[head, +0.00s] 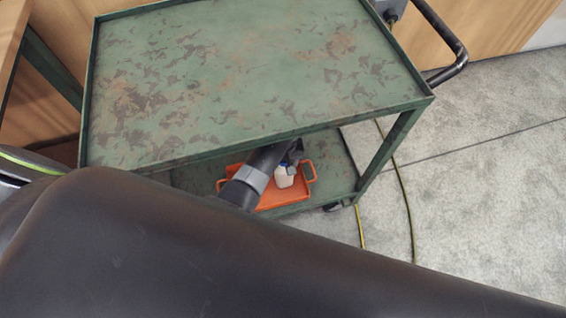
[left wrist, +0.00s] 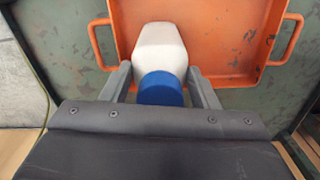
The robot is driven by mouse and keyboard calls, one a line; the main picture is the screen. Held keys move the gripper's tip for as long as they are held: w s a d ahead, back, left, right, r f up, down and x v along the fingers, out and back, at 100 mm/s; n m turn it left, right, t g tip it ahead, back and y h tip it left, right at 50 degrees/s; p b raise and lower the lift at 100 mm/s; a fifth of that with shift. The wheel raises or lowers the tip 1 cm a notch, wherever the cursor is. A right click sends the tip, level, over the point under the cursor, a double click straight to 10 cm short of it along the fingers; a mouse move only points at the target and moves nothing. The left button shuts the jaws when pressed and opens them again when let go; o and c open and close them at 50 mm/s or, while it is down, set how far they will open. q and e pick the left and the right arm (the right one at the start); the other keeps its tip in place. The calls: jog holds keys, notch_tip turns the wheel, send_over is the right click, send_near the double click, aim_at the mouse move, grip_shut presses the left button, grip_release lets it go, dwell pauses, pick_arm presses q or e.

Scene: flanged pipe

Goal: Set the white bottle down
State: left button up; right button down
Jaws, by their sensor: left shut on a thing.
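The white bottle (left wrist: 160,50) with a blue cap (left wrist: 161,90) is between the two fingers of my left gripper (left wrist: 161,84) in the left wrist view. The gripper is shut on it near the cap. In the head view the bottle (head: 284,175) is small and partly hidden by my left gripper (head: 294,160). The bottle is over the orange tray (head: 270,201), which has a handle at each end. I cannot tell whether the bottle's base touches the tray. My right gripper is not in view.
The tray is on the lower shelf (head: 335,165) of a worn green metal cart. The cart's bare upper shelf (head: 250,75) overhangs it, and a green leg (head: 385,152) stands to the right. A yellow-green cable (head: 401,190) runs along the grey floor beside the cart.

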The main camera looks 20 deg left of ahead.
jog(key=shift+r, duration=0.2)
pick_arm(q)
jog(key=o, duration=1.7)
jog(key=shift+f, duration=0.15)
jog(key=shift+r, duration=0.5)
jog(key=shift+r+p, duration=1.55)
jog(key=shift+r, duration=1.85)
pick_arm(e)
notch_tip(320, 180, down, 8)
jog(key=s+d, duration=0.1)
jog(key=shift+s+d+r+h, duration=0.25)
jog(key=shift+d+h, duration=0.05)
